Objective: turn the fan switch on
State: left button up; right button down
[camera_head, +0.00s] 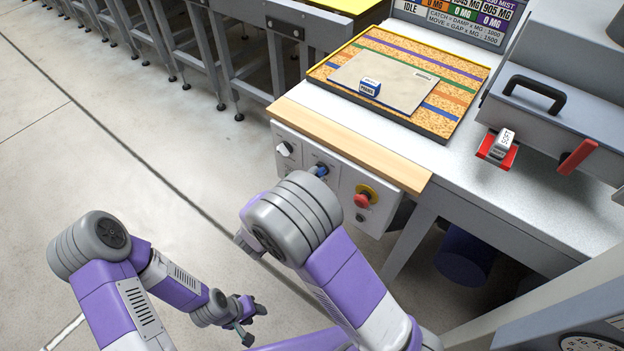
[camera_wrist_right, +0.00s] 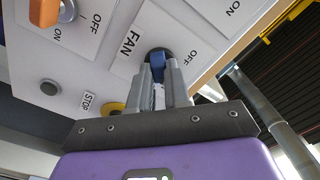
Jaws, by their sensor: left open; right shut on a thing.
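The fan switch (camera_wrist_right: 157,56) is a blue knob on a white panel beside the printed word FAN, with OFF and ON marks near it in the right wrist view. In the head view the blue knob (camera_head: 320,170) shows on the front panel, partly covered by my right arm. My right gripper (camera_wrist_right: 165,82) is shut on the blue knob, one finger on either side. The fingers cover part of the knob, so which mark it points at is unclear. My left gripper (camera_head: 247,322) is open and empty, low over the floor, away from the panel.
An orange knob (camera_wrist_right: 45,12) shows in the wrist view. A wooden edge (camera_head: 350,144) overhangs the panel. Open floor (camera_head: 130,150) lies left.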

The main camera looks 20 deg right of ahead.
jog(key=shift+r, duration=0.1)
jog(key=c, duration=1.1)
grip_release()
jog(key=p+v, duration=0.1)
jog(key=v, duration=0.6)
jog(key=shift+s+a+p, duration=0.15)
jog(key=shift+a+p, duration=0.05)
jog(key=shift+p, duration=0.1)
